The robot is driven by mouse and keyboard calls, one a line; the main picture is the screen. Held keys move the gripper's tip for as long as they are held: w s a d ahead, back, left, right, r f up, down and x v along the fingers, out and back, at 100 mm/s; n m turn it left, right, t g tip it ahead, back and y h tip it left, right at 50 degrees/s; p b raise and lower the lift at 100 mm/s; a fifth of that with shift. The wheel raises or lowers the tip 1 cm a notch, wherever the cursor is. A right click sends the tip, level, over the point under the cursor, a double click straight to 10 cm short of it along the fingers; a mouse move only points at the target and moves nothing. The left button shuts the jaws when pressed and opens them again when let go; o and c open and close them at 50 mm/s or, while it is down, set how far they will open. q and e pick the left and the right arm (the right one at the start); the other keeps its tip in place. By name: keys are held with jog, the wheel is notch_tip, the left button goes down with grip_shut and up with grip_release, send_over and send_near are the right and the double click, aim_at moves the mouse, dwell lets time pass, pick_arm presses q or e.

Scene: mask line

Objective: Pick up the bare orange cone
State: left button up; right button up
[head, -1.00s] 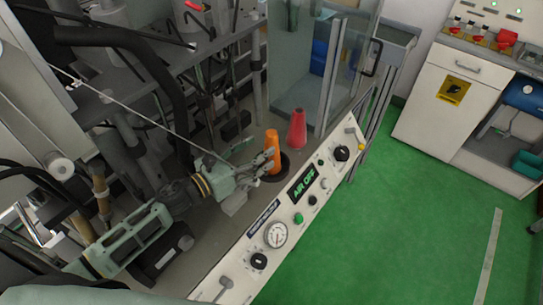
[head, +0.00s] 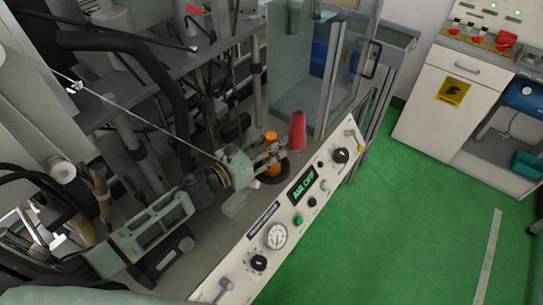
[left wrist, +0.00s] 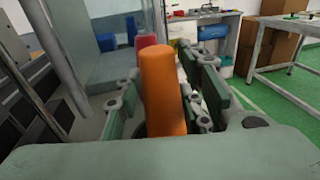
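The bare orange cone (head: 270,137) stands upright on a dark round base on the machine's grey deck. My left gripper (head: 281,157) reaches in from the left, with its fingers on either side of the cone and partly hiding it in the head view. In the left wrist view the orange cone (left wrist: 162,90) stands between the two spread green fingers, and a gap shows at least on the left side. Contact on the right side is hard to tell. My right gripper is not in view.
A red cone (head: 297,132) stands just behind the orange one. A glass enclosure (head: 300,65) rises behind it. The white control panel (head: 290,215) with knobs and a gauge runs along the deck's front edge. Posts and hoses crowd the left. Green floor is clear on the right.

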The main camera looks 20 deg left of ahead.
pick_arm(q)
jog(key=c, duration=0.6)
jog(key=shift+c, duration=0.4)
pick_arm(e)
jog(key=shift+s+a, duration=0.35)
pick_arm(q)
jog(key=shift+r, duration=0.1)
